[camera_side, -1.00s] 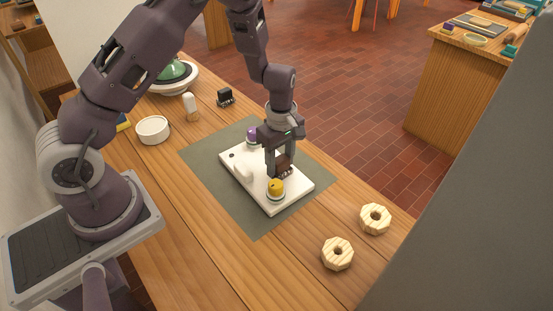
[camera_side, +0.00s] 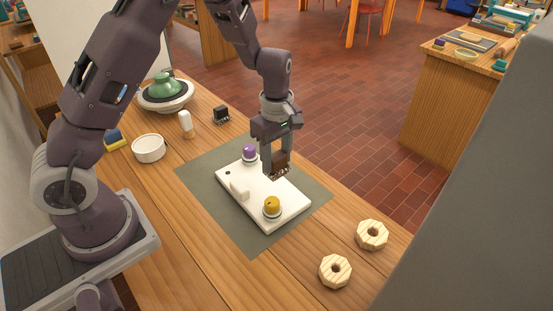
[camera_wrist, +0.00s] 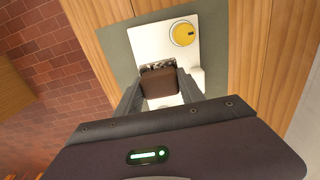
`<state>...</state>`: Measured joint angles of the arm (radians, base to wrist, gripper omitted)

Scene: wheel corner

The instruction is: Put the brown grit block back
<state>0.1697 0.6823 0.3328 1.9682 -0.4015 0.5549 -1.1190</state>
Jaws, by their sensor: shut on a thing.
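The brown grit block (camera_side: 281,162) is between the fingers of my gripper (camera_side: 277,160), held above the far right edge of a white board (camera_side: 262,189) in the side view. In the wrist view the brown block (camera_wrist: 158,88) sits between the two fingers (camera_wrist: 160,90), with a dark speckled face along one side. The board carries a purple knob (camera_side: 249,151) at its far end, a yellow knob (camera_side: 272,206) at its near end and a small white upright piece (camera_side: 239,190). The yellow knob (camera_wrist: 183,33) also shows in the wrist view.
The board lies on a grey-green mat (camera_side: 197,167). A black block (camera_side: 221,114), a white-topped peg (camera_side: 186,123), a white bowl (camera_side: 149,148) and a green-topped wheel (camera_side: 166,92) stand behind it. Two pale wooden rings (camera_side: 372,235) (camera_side: 335,271) lie at the near right.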

